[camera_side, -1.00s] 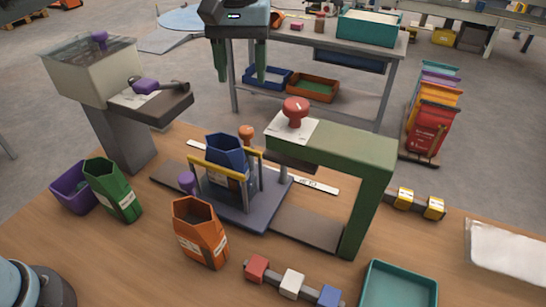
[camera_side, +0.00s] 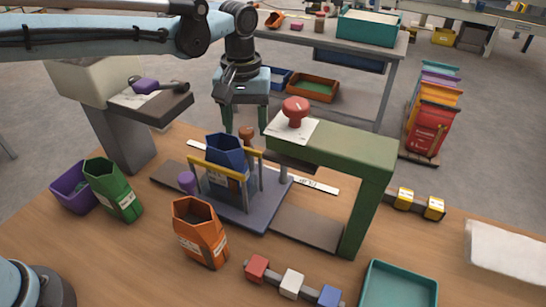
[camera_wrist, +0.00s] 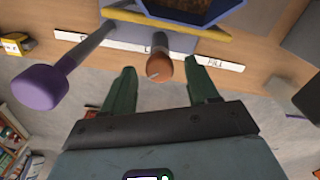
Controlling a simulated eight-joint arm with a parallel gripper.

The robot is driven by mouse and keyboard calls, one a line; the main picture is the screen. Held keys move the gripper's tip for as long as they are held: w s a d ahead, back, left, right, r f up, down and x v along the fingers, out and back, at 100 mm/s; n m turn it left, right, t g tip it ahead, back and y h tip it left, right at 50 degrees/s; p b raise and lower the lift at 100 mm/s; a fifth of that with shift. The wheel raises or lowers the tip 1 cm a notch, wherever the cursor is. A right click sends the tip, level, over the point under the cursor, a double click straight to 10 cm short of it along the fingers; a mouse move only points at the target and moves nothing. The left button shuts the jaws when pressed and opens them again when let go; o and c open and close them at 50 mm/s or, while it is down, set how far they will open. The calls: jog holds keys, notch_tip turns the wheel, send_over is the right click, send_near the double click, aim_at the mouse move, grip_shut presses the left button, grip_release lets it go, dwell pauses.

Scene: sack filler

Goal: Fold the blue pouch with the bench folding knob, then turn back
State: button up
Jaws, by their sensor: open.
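The open-topped blue pouch (camera_side: 224,152) stands upright in a bench fixture (camera_side: 262,215) between yellow bars. An orange-brown knob (camera_side: 246,133) stands on the fixture's far side, and a purple knob (camera_side: 186,182) on its near left. My gripper (camera_side: 244,127) is open and points down at the orange-brown knob. In the wrist view, that knob (camera_wrist: 160,68) lies between and just beyond the green fingertips (camera_wrist: 163,76); contact cannot be told. The blue pouch (camera_wrist: 195,8) and purple knob (camera_wrist: 42,88) also show there.
A green press frame (camera_side: 345,160) with a red knob (camera_side: 295,110) stands right of the fixture. An orange pouch (camera_side: 200,235) stands in front, a green pouch (camera_side: 113,190) and purple bin (camera_side: 72,190) at left. A teal tray (camera_side: 400,285) is at front right.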

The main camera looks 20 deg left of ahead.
jog(key=shift+f, duration=0.2)
jog(key=c, duration=1)
jog(key=shift+c, duration=0.2)
jog(key=shift+m, duration=3.1)
